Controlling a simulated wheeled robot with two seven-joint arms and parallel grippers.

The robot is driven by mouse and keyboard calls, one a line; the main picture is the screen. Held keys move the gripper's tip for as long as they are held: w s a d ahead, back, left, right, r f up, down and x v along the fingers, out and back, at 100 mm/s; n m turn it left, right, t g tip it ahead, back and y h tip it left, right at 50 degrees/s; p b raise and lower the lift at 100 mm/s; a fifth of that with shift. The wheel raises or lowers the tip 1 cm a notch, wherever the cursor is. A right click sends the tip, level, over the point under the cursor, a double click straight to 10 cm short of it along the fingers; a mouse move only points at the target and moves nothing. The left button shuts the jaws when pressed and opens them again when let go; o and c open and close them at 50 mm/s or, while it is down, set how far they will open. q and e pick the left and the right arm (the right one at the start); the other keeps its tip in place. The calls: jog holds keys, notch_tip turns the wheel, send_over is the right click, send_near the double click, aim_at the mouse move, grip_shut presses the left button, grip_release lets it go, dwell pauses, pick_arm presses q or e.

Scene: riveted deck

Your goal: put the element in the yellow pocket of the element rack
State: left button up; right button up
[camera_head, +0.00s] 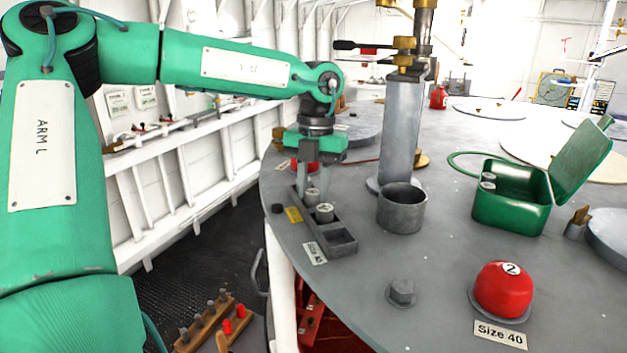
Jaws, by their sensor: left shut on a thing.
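The element rack (341,247) is a grey block with a row of pockets, lying near the left edge of the round deck. My left gripper (314,189) points down over the far end of the rack. It is shut on a grey cylindrical element (312,195); I cannot tell whether this element is inside a pocket or just above one. A second grey element (325,212) stands in the rack just in front. The nearer pockets look empty. My right gripper is not in view.
A grey cup (402,208) and a tall post (402,130) stand right of the rack. An open green box (510,205) holds grey pieces. A red knob (503,288) marked 2 and a hex bolt (401,293) are in front. A wooden block with pegs (205,323) lies below.

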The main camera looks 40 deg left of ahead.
aim_at(313, 191)
pick_arm(q)
jog(key=shift+s+d, duration=0.1)
jog(key=shift+d, duration=0.05)
jog(key=o, duration=1)
jog(key=shift+c, duration=0.2)
jog(key=shift+r, duration=0.15)
jog(key=r+b, duration=0.1)
jog(key=r, duration=0.1)
jog(key=r+b, duration=0.1)
jog(key=shift+w+a+r+b, duration=0.25)
jog(key=shift+w+r+b, duration=0.1)
jog(key=shift+r, duration=0.05)
notch_tip(313, 191, up, 8)
jog(key=b, duration=0.2)
jog(key=shift+w, duration=0.35)
